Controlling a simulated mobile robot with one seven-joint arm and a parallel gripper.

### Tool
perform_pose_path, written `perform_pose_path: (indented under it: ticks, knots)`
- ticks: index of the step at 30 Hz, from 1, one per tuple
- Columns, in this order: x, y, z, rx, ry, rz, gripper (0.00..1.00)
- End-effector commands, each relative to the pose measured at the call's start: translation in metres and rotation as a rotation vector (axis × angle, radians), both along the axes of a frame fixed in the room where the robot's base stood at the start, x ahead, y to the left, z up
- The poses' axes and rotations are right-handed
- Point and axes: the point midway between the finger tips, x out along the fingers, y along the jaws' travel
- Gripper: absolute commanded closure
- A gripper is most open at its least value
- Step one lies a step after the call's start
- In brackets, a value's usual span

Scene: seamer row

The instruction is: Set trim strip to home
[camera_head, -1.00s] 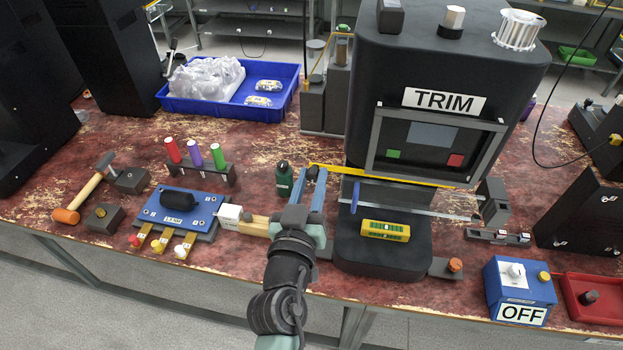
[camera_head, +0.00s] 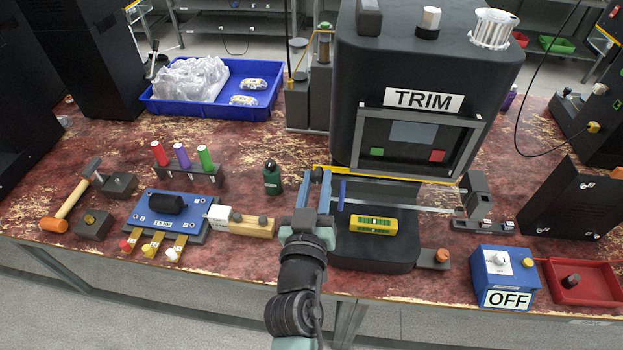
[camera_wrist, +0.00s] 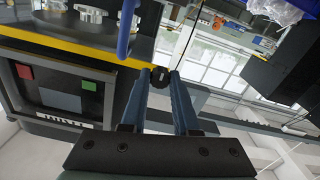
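The trim machine (camera_head: 425,55) stands right of centre, its TRIM label above a small screen. A yellow strip (camera_head: 395,178) runs along its lower front edge. Below it is a pale bar (camera_head: 405,207) with an upright blue handle (camera_head: 341,194) at its left end. I cannot tell which of these is the trim strip. My gripper (camera_head: 316,176) is open, its fingers just left of the blue handle, near the yellow strip's left end. In the wrist view, the yellow strip (camera_wrist: 75,50) leads to a dark round knob (camera_wrist: 161,77) at my fingertips; contact is unclear. The blue handle (camera_wrist: 127,28) stands outside the fingers.
A green bottle (camera_head: 272,178) stands left of my gripper, with a wooden block (camera_head: 252,227) nearby. A yellow-green piece (camera_head: 373,224) lies on the machine's base. A blue OFF box (camera_head: 505,275) and red tray (camera_head: 580,284) are at right. A blue bin (camera_head: 200,107) is behind.

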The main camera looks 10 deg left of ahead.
Motion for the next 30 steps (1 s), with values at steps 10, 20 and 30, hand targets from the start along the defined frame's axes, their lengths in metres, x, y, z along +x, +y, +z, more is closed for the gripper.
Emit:
perform_pose_path:
  ticks: [10, 20, 30]
  knots:
    - [0.000, 0.000, 0.000, 0.000, 0.000, 0.000, 0.41]
    - [-0.015, 0.000, -0.003, -0.001, 0.002, 0.000, 0.41]
    - [-0.077, -0.001, -0.005, -0.001, 0.002, 0.000, 0.41]
